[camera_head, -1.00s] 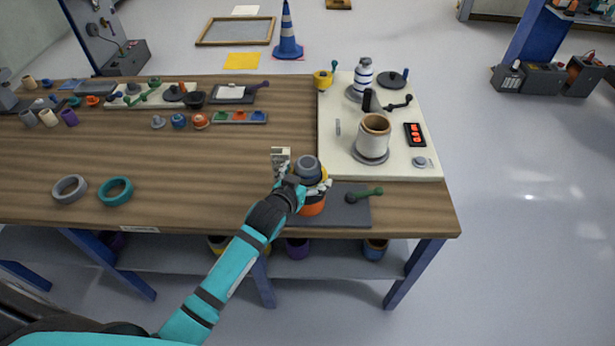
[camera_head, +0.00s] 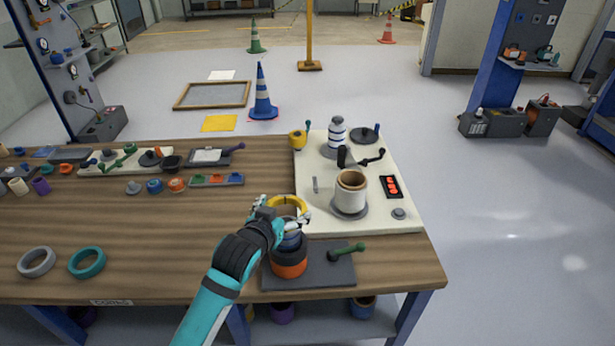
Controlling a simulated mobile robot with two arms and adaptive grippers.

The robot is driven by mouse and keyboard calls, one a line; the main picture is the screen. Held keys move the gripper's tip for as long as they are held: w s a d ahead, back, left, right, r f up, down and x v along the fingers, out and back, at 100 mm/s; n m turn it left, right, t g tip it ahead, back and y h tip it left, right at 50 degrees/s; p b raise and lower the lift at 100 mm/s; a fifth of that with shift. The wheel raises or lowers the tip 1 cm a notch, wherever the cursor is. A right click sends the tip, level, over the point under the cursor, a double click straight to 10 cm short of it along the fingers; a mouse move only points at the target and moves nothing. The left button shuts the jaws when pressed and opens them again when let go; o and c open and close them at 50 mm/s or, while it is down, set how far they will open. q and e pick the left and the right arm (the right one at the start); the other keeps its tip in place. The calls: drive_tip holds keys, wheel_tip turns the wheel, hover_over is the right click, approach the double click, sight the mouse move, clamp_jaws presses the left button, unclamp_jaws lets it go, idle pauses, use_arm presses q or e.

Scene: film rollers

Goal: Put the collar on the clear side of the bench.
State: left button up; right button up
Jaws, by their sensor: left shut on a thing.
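My left gripper (camera_head: 283,216) is shut on a yellow ring-shaped collar (camera_head: 289,202), whose open top faces up. The collar is over a stack with a blue-grey upper part and an orange lower part (camera_head: 289,265), at the near right of the bench. The fingers partly hide the collar and the stack's top, so I cannot tell whether the collar touches the stack. The stack stands on a dark grey plate (camera_head: 330,272). The wooden bench (camera_head: 175,240) has a bare stretch left of my arm. My right gripper is not in view.
A grey ring (camera_head: 36,262) and a teal ring (camera_head: 87,263) lie at the bench's near left. A cream panel (camera_head: 320,222) holds a white roller (camera_head: 350,195). Small parts line the bench's back left.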

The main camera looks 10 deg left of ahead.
use_arm(q)
drive_tip(key=shift+r, duration=0.2)
drive_tip(key=s+a+r+n+y+b, duration=0.1)
drive_tip(key=s+r, duration=0.3)
drive_tip(key=s, duration=0.9)
drive_tip(key=shift+s+a, duration=0.25)
drive_tip(key=shift+s, duration=0.15)
drive_tip(key=shift+w, duration=0.1)
